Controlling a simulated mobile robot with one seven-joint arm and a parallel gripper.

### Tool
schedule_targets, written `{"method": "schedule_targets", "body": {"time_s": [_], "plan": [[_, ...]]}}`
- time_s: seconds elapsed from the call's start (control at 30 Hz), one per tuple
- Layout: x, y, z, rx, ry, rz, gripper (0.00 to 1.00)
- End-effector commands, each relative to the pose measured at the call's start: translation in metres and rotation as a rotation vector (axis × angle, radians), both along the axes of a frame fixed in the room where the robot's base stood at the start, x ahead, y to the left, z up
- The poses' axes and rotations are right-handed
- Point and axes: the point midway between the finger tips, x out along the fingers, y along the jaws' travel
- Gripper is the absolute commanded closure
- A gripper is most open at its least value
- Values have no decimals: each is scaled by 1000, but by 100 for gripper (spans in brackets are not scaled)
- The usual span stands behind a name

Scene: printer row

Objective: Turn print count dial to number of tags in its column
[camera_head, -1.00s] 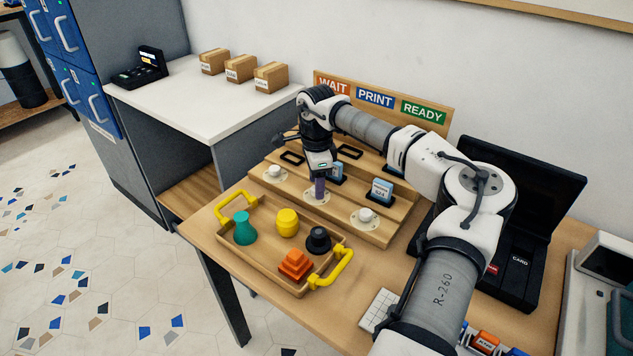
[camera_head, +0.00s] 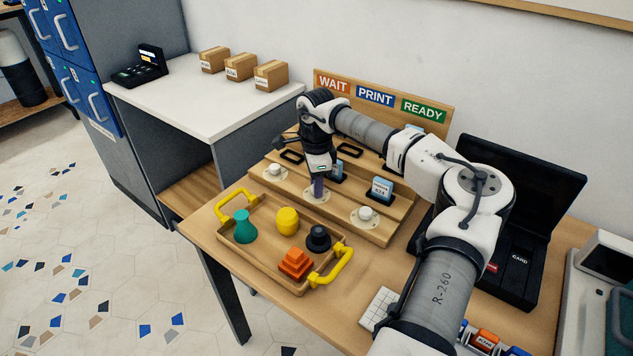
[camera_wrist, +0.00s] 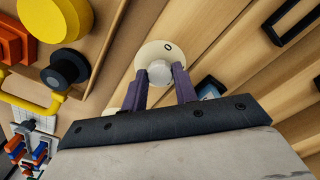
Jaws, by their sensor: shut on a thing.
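The middle print count dial is a white knob (camera_wrist: 160,72) on a round pale plate marked 0 at its edge in the wrist view. My gripper (camera_wrist: 162,85) has its purple fingers shut on this knob from both sides; it also shows in the head view (camera_head: 318,188) above the middle plate (camera_head: 312,197). The left dial (camera_head: 275,170) and right dial (camera_head: 365,213) stand free. A blue tag (camera_head: 338,172) stands behind the middle dial, partly hidden by my wrist. Another blue tag (camera_head: 382,189) stands in the right column. My arm hides parts of the rack behind.
A board (camera_head: 375,96) reads WAIT, PRINT and READY. Empty black frames (camera_head: 350,151) lie on the rack. A wooden tray (camera_head: 243,262) with yellow handles holds coloured pieces just in front. A black open case (camera_head: 525,200) stands right. Small boxes (camera_head: 240,67) sit on the white counter.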

Motion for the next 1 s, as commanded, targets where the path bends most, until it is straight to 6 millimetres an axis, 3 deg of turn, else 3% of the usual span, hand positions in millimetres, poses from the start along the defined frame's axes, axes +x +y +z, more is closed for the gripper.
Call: {"method": "schedule_targets", "body": {"time_s": [0.37,1.0], "plan": [[0,-1,0,-2,1,-203,94],[0,-1,0,-3,0,-805,94]]}}
